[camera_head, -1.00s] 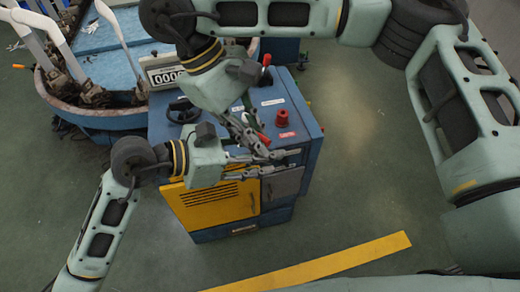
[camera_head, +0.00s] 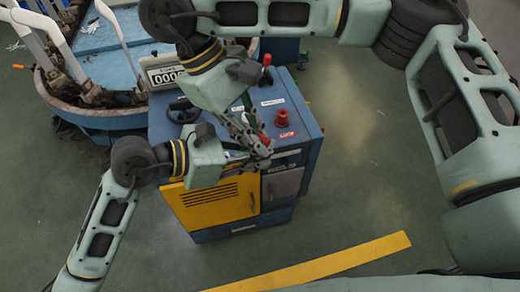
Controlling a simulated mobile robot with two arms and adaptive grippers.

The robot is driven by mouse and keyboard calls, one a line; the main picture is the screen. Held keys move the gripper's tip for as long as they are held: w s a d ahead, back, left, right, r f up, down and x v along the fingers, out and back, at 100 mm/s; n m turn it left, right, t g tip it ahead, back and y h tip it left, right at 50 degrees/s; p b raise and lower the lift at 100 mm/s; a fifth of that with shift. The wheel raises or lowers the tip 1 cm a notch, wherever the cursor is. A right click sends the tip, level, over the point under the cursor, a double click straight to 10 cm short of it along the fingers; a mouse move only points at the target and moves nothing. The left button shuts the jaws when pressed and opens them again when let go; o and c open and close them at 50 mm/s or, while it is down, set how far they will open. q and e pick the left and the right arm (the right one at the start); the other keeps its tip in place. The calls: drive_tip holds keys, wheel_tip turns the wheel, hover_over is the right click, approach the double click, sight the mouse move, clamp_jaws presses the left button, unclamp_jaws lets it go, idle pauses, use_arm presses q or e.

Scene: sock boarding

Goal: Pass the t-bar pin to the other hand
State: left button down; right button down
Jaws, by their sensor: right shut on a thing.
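My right gripper (camera_head: 258,142) comes down from the top over the front of the blue cabinet. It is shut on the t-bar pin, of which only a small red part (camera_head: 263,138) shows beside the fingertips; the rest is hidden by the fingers. My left gripper (camera_head: 262,158) comes in from the left, just below the right one. Its fingers bunch close to the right fingertips and overlap them in the picture. Whether the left fingers are open or shut, or touch the pin, is not clear.
The blue cabinet (camera_head: 302,118) with a yellow door (camera_head: 212,203) stands below both grippers. On its top are a red knob (camera_head: 282,118), a red-tipped lever (camera_head: 266,61) and a counter display (camera_head: 167,72). A round blue machine (camera_head: 95,65) stands at left. Green floor at right is clear.

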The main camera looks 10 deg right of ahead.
use_arm(q)
drive_tip(key=shift+w, duration=0.1)
use_arm(e)
drive_tip(key=c, duration=1.7)
unclamp_jaws()
